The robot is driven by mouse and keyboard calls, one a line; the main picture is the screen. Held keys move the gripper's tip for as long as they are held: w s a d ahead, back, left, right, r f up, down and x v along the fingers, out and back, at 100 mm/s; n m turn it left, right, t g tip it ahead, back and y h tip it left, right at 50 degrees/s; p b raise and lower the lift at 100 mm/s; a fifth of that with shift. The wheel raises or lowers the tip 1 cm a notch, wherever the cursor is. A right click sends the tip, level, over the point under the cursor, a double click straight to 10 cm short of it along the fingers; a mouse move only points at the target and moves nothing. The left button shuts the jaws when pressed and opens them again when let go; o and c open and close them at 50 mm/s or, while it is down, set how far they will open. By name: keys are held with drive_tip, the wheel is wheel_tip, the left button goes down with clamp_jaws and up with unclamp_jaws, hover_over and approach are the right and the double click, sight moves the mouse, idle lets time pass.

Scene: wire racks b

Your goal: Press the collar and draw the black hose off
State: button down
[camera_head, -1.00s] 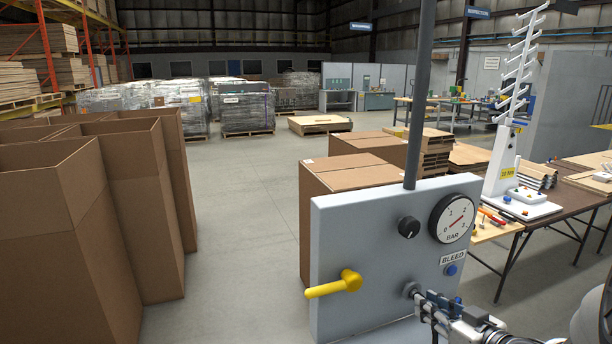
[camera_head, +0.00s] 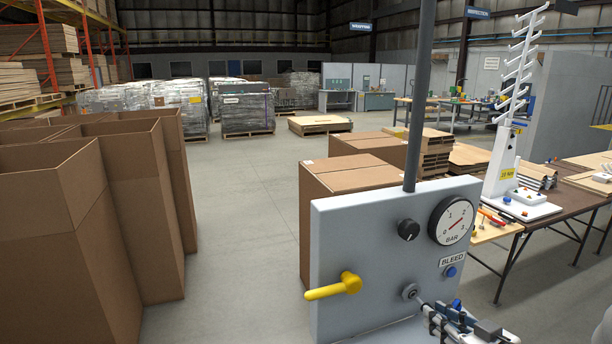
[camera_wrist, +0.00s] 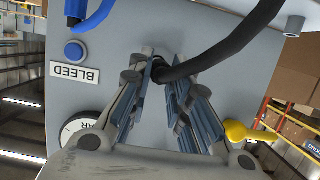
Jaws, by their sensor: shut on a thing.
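A grey panel (camera_head: 350,240) carries a round metal port (camera_head: 410,292) with a dark centre. My gripper (camera_head: 436,318) is in front of it, to the lower right, and apart from the port. The fingers hide part of the hose. A thin pale piece shows between port and gripper in the head view; I cannot tell whether it touches the port. No separate collar is clearly visible.
The panel also carries a yellow lever (camera_head: 334,287), a black knob (camera_head: 408,230), a pressure gauge (camera_head: 452,220) and a blue bleed button (camera_head: 451,272). A blue item (camera_wrist: 92,18) shows at the wrist view's upper left. Cardboard boxes (camera_head: 345,185) stand behind the panel.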

drive_tip(key=shift+s, duration=0.1)
drive_tip(key=s, duration=0.1)
drive_tip(key=s+d+p, duration=0.1)
drive_tip(key=s, duration=0.1)
drive_tip(key=shift+s+d, duration=0.2)
drive_tip(key=shift+s, duration=0.1)
idle(0.4)
